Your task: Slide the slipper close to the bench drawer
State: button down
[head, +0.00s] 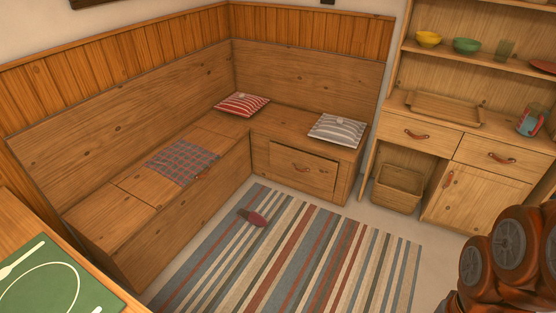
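A dark red and grey slipper (251,216) lies on the striped rug near the rug's far left part, beside the long side of the corner bench. The bench drawer (303,169) is in the short side of the corner bench, to the right of and behind the slipper. The drawer front has a small pull and sits slightly askew in its opening; I cannot tell how far out it is. A stretch of rug and floor lies between slipper and drawer. My gripper is not in view; only orange-brown links of my arm show at the lower right.
The striped rug (322,250) covers the middle floor. A basket (398,188) stands under the dresser (473,150) at right. A table corner with a green mat (62,282) is at lower left. Cushions (242,104) (337,129) and a plaid cloth (182,162) lie on the bench.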

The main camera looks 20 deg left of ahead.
aim_at(252, 215)
jog(key=i, duration=2.3)
jog(key=u, duration=1.05)
jog(key=i, duration=1.05)
jog(key=u, duration=2.75)
